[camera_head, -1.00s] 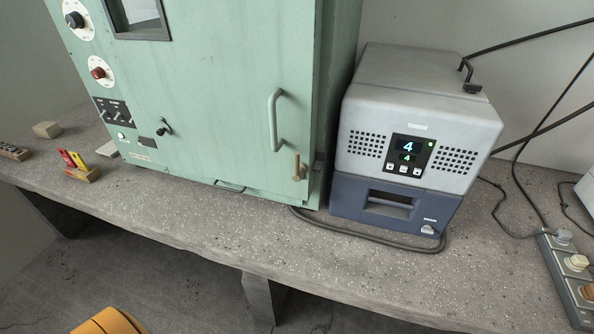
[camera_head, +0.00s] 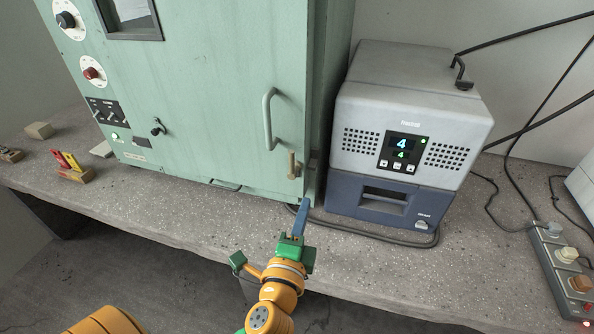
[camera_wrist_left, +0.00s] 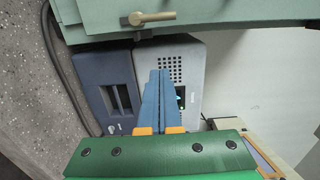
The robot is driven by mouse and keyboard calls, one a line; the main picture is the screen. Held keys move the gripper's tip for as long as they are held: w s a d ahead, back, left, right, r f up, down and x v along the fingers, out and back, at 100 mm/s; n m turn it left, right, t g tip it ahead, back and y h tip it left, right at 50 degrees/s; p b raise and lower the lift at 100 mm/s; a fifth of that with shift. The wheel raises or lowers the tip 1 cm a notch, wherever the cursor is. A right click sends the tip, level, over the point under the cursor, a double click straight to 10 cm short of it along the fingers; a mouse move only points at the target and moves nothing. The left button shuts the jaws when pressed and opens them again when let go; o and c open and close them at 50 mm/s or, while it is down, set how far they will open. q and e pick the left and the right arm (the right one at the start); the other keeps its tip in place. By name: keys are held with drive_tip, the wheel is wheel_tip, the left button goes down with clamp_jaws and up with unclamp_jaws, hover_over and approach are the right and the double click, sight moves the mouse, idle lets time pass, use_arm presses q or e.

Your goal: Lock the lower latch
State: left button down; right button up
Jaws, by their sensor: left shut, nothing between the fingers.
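The lower latch (camera_head: 293,166) is a small brass lever at the lower right edge of the green cabinet door (camera_head: 210,110), below the grey door handle (camera_head: 270,118). It stands roughly upright in the head view. In the left wrist view the latch (camera_wrist_left: 150,18) shows at the top, with its round pivot at the left end. My left gripper (camera_head: 305,203) has its blue fingers shut and empty, below and slightly right of the latch and apart from it. The fingers (camera_wrist_left: 160,74) also show in the left wrist view, pointing up. My right gripper is out of view.
A grey and blue device (camera_head: 408,130) with a lit display stands right of the cabinet. A cable (camera_head: 385,238) runs along the bench (camera_head: 190,222) in front of it. A power strip (camera_head: 562,272) lies at the right. The bench front below the cabinet is mostly clear.

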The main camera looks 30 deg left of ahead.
sight(297, 170)
use_arm(q)
drive_tip(key=shift+r, duration=0.25)
drive_tip(key=w+a+p, duration=0.1)
drive_tip(key=w+a, duration=0.1)
drive_tip(key=w, duration=0.1)
drive_tip(key=w+a+p, duration=0.1)
drive_tip(key=w+a, duration=0.1)
drive_tip(key=w, duration=0.1)
drive_tip(key=w+a+p, duration=0.1)
drive_tip(key=w+a, duration=0.2)
drive_tip(key=shift+w+p, duration=0.2)
drive_tip(key=shift+p, duration=0.2)
drive_tip(key=shift+d, duration=0.1)
drive_tip(key=shift+w, duration=0.1)
